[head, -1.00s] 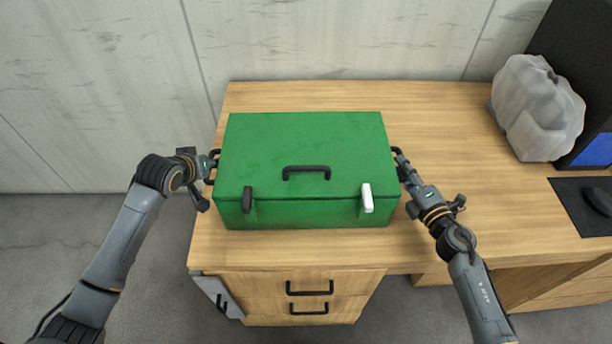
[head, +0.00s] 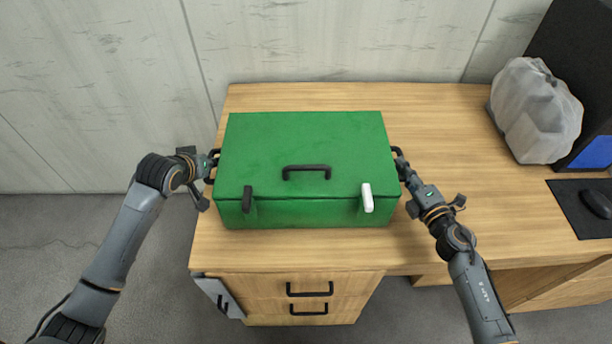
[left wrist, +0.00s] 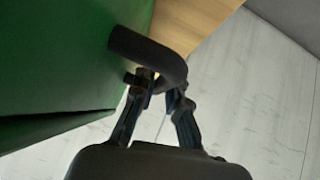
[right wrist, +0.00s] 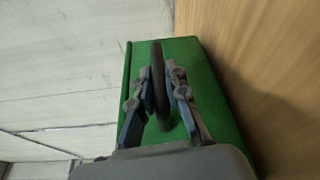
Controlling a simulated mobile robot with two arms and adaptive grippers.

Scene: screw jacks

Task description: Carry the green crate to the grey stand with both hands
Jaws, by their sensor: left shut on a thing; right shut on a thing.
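The green crate (head: 305,155) is a closed box with a dark handle on its lid, one black clasp and one white clasp at its front. It is level over the wooden desk; I cannot tell if a gap lies beneath it. My left gripper (head: 211,164) is shut on its left side handle, a dark loop that shows in the left wrist view (left wrist: 150,52). My right gripper (head: 401,164) is shut on the right side handle, which shows between the fingers in the right wrist view (right wrist: 158,85). I can make out no grey stand in any view.
The wooden desk (head: 440,115) has drawers (head: 310,290) below its front. A translucent bagged object (head: 535,110), a dark monitor (head: 590,60) and a mouse (head: 597,202) on a black pad are at the right. A pale wall (head: 340,40) stands behind; grey floor lies left.

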